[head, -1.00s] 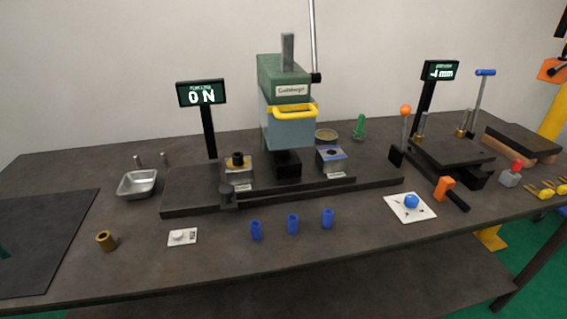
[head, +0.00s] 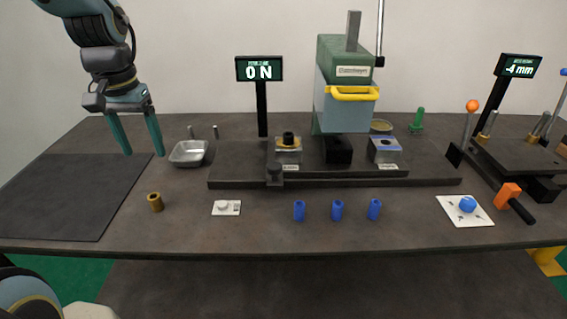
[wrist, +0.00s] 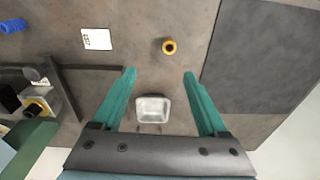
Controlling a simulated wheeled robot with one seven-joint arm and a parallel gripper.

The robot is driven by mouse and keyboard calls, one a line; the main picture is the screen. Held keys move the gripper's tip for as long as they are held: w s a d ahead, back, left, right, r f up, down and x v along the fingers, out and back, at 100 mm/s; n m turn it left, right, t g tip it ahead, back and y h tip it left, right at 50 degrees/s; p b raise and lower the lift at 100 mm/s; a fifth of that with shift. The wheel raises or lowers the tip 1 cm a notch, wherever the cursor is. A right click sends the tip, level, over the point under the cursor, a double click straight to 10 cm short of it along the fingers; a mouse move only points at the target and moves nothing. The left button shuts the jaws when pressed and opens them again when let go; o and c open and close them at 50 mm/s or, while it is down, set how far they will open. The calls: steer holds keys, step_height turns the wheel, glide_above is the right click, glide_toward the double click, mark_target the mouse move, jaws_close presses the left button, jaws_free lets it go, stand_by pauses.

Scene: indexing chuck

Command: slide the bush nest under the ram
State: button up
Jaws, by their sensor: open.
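A green press (head: 345,90) with a blue-grey head and yellow handle stands at the back centre. Its dark ram (head: 338,150) is low over the middle of a slide (head: 320,170). Left of the ram, a nest (head: 288,157) holds a brass ring with a black piece; it also shows in the wrist view (wrist: 38,103). A dark knob (head: 274,174) stands at the slide's front left. My gripper (head: 143,153) is open and empty, left of the slide.
A metal tray (head: 189,153) lies near my gripper. A display (head: 259,69) on a post stands behind the slide. A dark mat (head: 70,195) at left is clear.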

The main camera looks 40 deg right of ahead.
steer(key=s+d+m+b, duration=0.1)
steer(key=s+d+m, duration=0.15)
steer(key=d, duration=0.45)
steer(key=s+d+m, duration=0.2)
steer(key=d+m, duration=0.1)
steer(key=d, duration=0.4)
step_height(320, 180, up, 2)
steer(key=m, duration=0.3)
glide_above(275, 165)
steer(key=shift+g, duration=0.4)
step_height(275, 165, down, 11)
steer(key=shift+r+p, duration=0.2)
steer(key=shift+p, duration=0.6)
jaws_close()
